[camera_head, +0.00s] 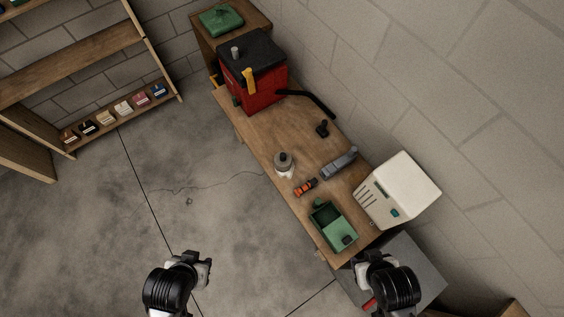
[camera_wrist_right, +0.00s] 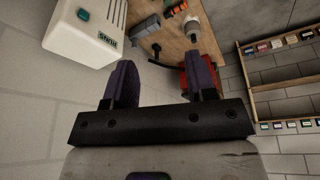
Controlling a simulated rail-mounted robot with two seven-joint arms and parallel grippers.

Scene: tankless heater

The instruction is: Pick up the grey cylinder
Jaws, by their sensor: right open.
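A small grey cylinder (camera_head: 235,52) stands on the black lid of the red box (camera_head: 262,92) at the far end of the workbench. A dark grey rounded canister with a white base (camera_head: 283,160) stands near the bench's left edge. A long grey tool (camera_head: 340,163) lies by the wall side. My right gripper (camera_head: 361,266) is near the bench's near end, away from these; in the wrist view its fingers (camera_wrist_right: 163,82) are apart and empty. My left gripper (camera_head: 205,268) is over the floor; its fingers are too small to read.
The wooden workbench (camera_head: 262,137) also carries an orange tool (camera_head: 305,187), a green open box (camera_head: 334,226), a black object (camera_head: 322,128) and a black bar (camera_head: 310,98). A white heater box (camera_head: 397,190) is beside it. Shelves (camera_head: 82,58) stand left; the floor between is open.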

